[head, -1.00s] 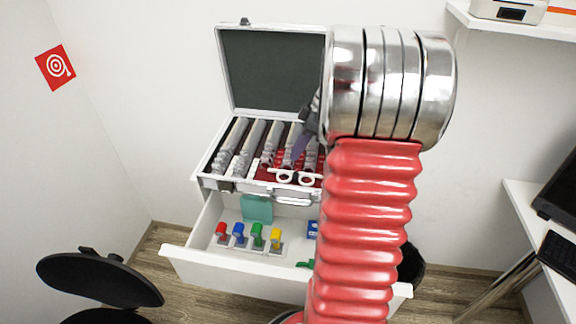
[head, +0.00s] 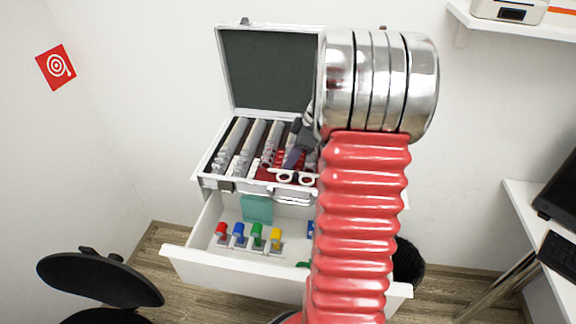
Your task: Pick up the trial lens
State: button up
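The open trial lens case (head: 203,172) stands on the drawer unit, its dark-lined lid (head: 270,70) upright at the back. Rows of clear trial lenses (head: 246,148) fill its slots, with some red-rimmed lenses (head: 281,158) right of the middle. I cannot single out one lens. My gripper (head: 291,161) is dark and points down over the case's right-middle rows, close to the lenses. It is small and partly covered by my arm, so its opening and any contact are unclear. My arm also hides the case's right end.
A white trial frame (head: 306,180) with two rings lies at the case's front edge. Below, an open white drawer (head: 190,262) holds red, blue, green and yellow items. A black chair (head: 100,280) stands at lower left, a desk (head: 530,200) at right, and a shelf (head: 540,29) above it.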

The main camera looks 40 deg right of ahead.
grip_shut()
jog(key=shift+r, duration=0.1)
notch_tip(320, 180, up, 10)
jog(key=shift+f, duration=0.1)
dwell(0.5)
jog(key=shift+s, duration=0.1)
dwell(0.4)
